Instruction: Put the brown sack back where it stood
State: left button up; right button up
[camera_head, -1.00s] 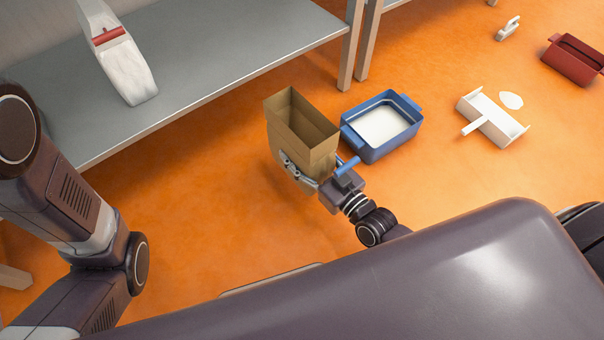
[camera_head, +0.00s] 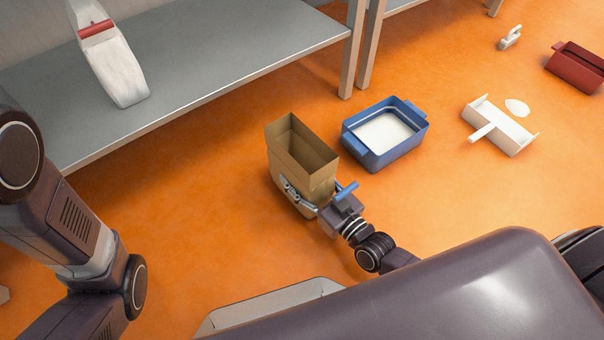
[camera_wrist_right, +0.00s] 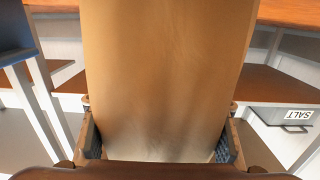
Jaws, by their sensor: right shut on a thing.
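The brown sack (camera_head: 300,165) is an open-topped, upright paper bag above the orange floor, left of the blue tub. My right gripper (camera_head: 298,197) is shut on the lower part of the sack, with a finger on each side. In the right wrist view the sack (camera_wrist_right: 165,75) fills the middle between the fingers (camera_wrist_right: 160,140). I cannot tell whether its base touches the floor. My left arm comes in at the left, but its gripper is out of view.
A blue tub (camera_head: 385,132) of white stuff stands close right of the sack. Floor left of the sack is clear.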

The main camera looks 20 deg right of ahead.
aim_at(322, 195)
jog(key=shift+f, duration=0.15)
jog(key=o, duration=1.3)
jog(key=shift+s+r, duration=0.2)
jog(key=p+v, duration=0.5)
jog(key=v, duration=0.5)
jog(key=shift+s+d+p, duration=0.15)
jog(key=shift+s+p, duration=0.15)
jog(key=shift+p, duration=0.1)
jog(key=shift+s+d, duration=0.2)
jog(key=shift+s, duration=0.3)
